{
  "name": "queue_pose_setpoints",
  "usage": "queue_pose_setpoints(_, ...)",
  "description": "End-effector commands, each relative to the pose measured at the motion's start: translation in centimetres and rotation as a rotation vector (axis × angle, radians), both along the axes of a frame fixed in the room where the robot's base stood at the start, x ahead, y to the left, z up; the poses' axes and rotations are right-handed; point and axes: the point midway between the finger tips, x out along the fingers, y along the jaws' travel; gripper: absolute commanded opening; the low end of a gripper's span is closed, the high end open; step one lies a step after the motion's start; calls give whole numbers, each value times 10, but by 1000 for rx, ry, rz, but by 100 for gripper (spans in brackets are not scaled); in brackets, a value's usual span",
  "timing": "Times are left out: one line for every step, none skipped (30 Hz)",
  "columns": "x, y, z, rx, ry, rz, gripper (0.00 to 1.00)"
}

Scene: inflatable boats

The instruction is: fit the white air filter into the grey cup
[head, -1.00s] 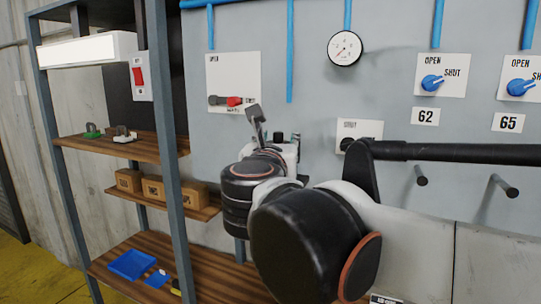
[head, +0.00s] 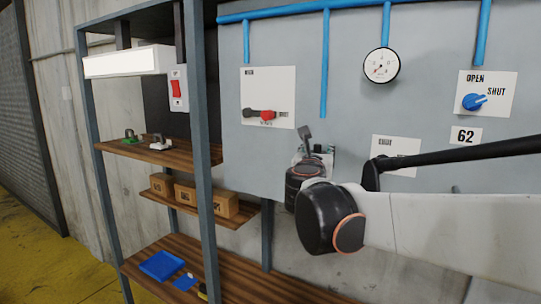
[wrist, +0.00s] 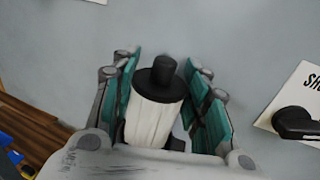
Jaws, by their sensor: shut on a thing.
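The white air filter (wrist: 153,118) is a pale ribbed cylinder with a black stepped cap. In the wrist view it sits between the green pads of my gripper (wrist: 160,85), which is shut on it, cap end outward. In the head view my gripper (head: 318,152) is small and partly hidden behind my own dark arm joint, in front of the grey wall panel. The filter cannot be made out clearly there. I cannot identify the grey cup in either view.
A shelf rack with wooden boards (head: 160,152) stands left of my arm, with small boxes (head: 205,197) and a blue tray (head: 162,265). The panel carries a gauge (head: 381,65), a red-handled switch (head: 267,114), a blue knob (head: 474,102) and blue pipes (head: 324,60).

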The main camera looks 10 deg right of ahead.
Motion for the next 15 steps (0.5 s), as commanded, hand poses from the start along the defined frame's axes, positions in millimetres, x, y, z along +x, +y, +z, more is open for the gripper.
queue_pose_setpoints(1,0,-5,0,0,0,17)
queue_pose_setpoints(1,0,-7,0,0,0,17)
queue_pose_setpoints(0,0,-10,0,0,0,17)
queue_pose_setpoints(0,0,-11,0,0,0,17)
queue_pose_setpoints(0,0,-12,0,0,0,17)
queue_pose_setpoints(0,0,-13,0,0,0,17)
queue_pose_setpoints(0,0,-13,0,0,0,17)
queue_pose_setpoints(0,0,-13,0,0,0,17)
queue_pose_setpoints(0,0,-13,0,0,0,17)
queue_pose_setpoints(0,0,-13,0,0,0,17)
queue_pose_setpoints(0,0,-13,0,0,0,17)
queue_pose_setpoints(0,0,-13,0,0,0,17)
queue_pose_setpoints(0,0,-14,0,0,0,17)
queue_pose_setpoints(0,0,-15,0,0,0,17)
queue_pose_setpoints(0,0,-16,0,0,0,17)
